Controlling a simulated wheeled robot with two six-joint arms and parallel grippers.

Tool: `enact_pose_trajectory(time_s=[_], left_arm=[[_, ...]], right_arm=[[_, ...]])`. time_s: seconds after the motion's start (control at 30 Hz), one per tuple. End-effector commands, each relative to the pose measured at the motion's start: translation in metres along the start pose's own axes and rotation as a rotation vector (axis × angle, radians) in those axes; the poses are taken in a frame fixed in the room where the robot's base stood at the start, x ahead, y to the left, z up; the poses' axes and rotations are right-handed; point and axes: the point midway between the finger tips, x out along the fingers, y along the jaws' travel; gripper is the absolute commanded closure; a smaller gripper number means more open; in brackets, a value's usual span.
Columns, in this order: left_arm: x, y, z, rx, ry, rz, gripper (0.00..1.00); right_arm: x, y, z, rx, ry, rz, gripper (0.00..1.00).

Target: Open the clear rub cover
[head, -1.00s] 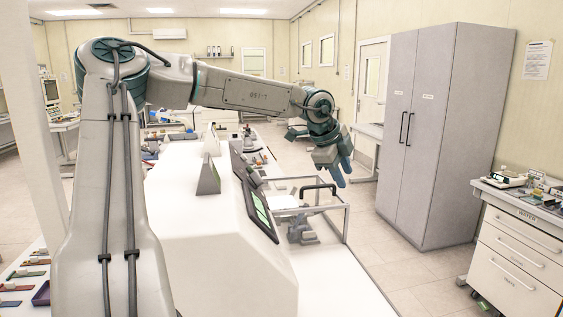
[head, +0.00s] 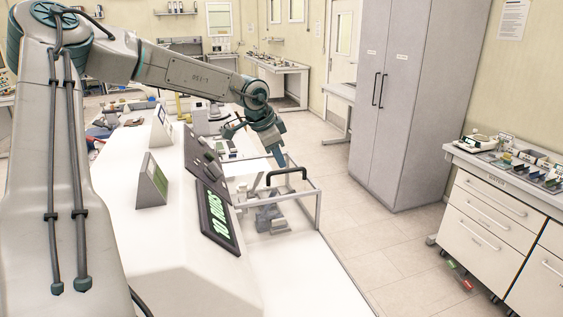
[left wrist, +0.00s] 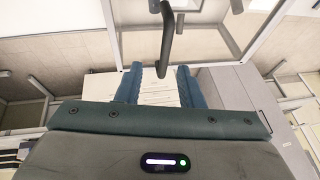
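The clear rub cover (head: 312,203) is a see-through box with a pale frame at the right side of the machine, and it is down over a grey mechanism (head: 268,216). Its black bar handle (head: 287,173) stands on top. My left gripper (head: 280,160) is just above and behind the handle, pointing down. My right gripper is not in view.
The white machine (head: 180,240) carries a tilted display (head: 216,218) with green digits close left of the cover. A grey cabinet (head: 405,100) stands behind to the right. A white drawer unit (head: 500,215) is at the far right. Open floor lies between.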

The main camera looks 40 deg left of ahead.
Motion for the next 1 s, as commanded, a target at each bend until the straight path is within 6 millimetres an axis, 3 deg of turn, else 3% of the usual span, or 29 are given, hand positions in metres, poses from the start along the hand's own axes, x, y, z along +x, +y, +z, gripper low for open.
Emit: enact_pose_trajectory(time_s=[0.3, 0.73, 0.9, 1.0], left_arm=[[0.038, 0.0, 0.0, 0.0, -0.002, 0.001, 0.66], [0.045, 0.0, 0.0, 0.0, 0.001, 0.0, 0.66], [0.045, 0.0, 0.0, 0.0, 0.001, -0.001, 0.99], [0.044, -0.001, 0.0, 0.0, 0.001, -0.001, 1.0]], right_arm=[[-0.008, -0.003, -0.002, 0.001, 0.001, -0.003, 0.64], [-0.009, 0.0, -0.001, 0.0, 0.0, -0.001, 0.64], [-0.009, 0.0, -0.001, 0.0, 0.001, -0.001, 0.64], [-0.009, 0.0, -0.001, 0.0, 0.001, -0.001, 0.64]])
